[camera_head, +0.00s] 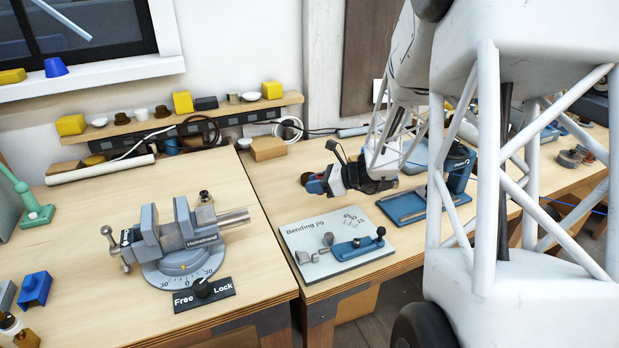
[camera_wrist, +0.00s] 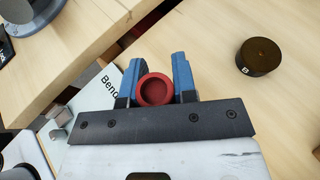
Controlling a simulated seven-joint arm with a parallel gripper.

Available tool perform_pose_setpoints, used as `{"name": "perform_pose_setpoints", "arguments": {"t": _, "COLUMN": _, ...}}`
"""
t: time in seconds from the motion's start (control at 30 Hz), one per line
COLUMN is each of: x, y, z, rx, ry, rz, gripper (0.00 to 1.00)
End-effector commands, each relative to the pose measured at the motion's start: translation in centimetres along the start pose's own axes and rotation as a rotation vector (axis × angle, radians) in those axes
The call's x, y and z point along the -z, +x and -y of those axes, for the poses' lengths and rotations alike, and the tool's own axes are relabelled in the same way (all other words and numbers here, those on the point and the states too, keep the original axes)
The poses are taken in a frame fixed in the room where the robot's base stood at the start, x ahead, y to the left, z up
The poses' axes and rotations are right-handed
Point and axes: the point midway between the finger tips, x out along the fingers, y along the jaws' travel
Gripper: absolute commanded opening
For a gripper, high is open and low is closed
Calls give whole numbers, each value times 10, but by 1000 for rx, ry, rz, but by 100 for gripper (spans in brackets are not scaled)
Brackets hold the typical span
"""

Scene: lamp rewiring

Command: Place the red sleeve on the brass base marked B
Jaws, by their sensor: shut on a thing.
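My gripper (camera_wrist: 156,86) has its two blue fingers shut on the red sleeve (camera_wrist: 145,101), a short round ring seen from its open end in the wrist view. The base marked B (camera_wrist: 259,58) is a dark, squat cylinder with a pale B on its side. It stands on the wooden bench to the upper right of the gripper in the wrist view, apart from the sleeve. In the head view my gripper (camera_head: 318,185) is over the right bench, behind the bending jig. A small dark reddish patch shows at its tip there; I cannot tell whether it is sleeve or base.
The bending jig board (camera_head: 318,274) lies at the right bench's front edge. A blue tray (camera_head: 408,215) lies to its right. The vise (camera_head: 183,242) stands on the left bench. A cardboard box (camera_head: 268,149) is behind. Bare wood surrounds the base in the wrist view.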

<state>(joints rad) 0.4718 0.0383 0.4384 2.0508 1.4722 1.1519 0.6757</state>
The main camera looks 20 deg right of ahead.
Motion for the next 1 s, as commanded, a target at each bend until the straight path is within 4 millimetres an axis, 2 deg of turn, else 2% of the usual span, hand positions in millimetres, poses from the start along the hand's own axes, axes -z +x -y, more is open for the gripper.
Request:
{"name": "perform_pose_setpoints", "arguments": {"t": 0.27, "x": 0, "y": 1, "z": 2, "rx": 0, "ry": 0, "rz": 0, "gripper": 4}}
{"name": "perform_pose_setpoints", "arguments": {"t": 0.43, "x": -1, "y": 6, "z": 12, "rx": -1, "ry": 0, "rz": 0, "gripper": 4}}
{"name": "perform_pose_setpoints", "arguments": {"t": 1.0, "x": -7, "y": 38, "z": 82, "rx": -1, "ry": -1, "rz": 0, "gripper": 4}}
